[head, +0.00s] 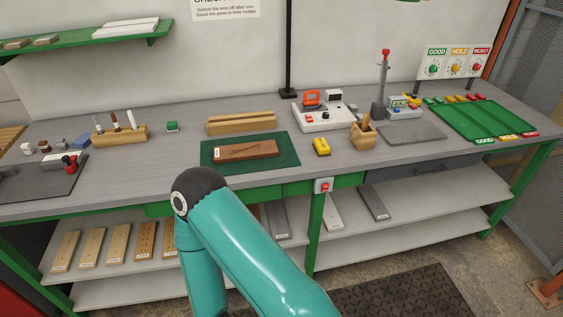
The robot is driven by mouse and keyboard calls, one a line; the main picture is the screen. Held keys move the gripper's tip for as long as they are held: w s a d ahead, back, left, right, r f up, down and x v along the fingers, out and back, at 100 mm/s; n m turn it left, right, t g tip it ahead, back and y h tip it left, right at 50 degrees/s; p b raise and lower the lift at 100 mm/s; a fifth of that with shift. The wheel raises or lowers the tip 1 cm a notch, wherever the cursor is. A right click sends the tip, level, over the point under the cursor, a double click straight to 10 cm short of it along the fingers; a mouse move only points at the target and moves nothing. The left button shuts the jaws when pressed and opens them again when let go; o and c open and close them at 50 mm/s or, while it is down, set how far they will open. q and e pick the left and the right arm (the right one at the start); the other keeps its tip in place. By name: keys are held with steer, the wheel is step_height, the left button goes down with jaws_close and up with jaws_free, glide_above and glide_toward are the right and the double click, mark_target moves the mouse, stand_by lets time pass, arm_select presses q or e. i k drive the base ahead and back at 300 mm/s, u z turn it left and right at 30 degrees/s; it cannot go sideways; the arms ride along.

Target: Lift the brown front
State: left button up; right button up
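The brown front (262,149) is a flat brown board lying on a dark green mat (222,163) on the workbench. It has a dark line or handle-like mark on its top face and a small white label at its left end. Nothing holds it. One of my teal arms rises from the bottom of the head view, and its bent joint is just in front of the bench edge below the mat. Neither of my grippers shows in the view.
Behind the mat lies a wooden block (241,122). A yellow device (321,146) and a wooden cup (364,136) stand to the right, with a white machine (323,118) behind. A green tray (484,121) is at the far right. Shelves below hold several boards.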

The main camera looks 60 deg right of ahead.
mark_target(238, 152)
steer(key=z, duration=0.05)
steer(key=k, duration=0.75)
steer(key=z, duration=1.15)
steer(key=i, duration=1)
